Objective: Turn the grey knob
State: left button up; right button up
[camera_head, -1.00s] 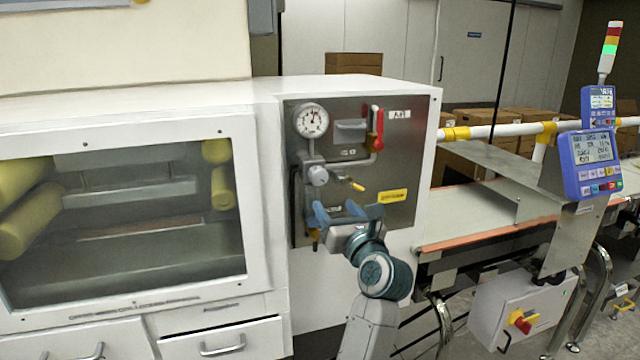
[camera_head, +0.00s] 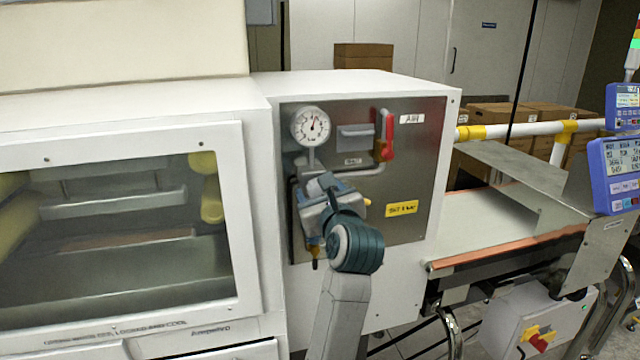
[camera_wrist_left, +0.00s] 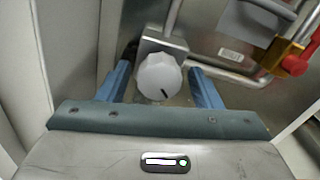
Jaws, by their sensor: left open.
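The grey knob (camera_wrist_left: 160,77) shows in the left wrist view as a pale, ribbed dial with a dark mark at its lower right. It sits on a grey block with pipes. My left gripper (camera_wrist_left: 163,82) is open, its two blue fingers on either side of the knob; I cannot tell whether they touch it. My right gripper is not in view.
Above the knob is a round gauge (camera_head: 310,127). A red-handled valve (camera_head: 386,137) and a pipe are to its right. A yellow label (camera_head: 402,208) is lower right. A windowed cabinet (camera_head: 130,220) stands left, the conveyor belt (camera_head: 490,228) right.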

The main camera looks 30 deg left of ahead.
pick_arm(q)
jog(key=shift+a, duration=0.1)
jog(key=shift+c, duration=0.5)
jog(key=c, duration=0.9)
jog(key=shift+r, duration=0.1)
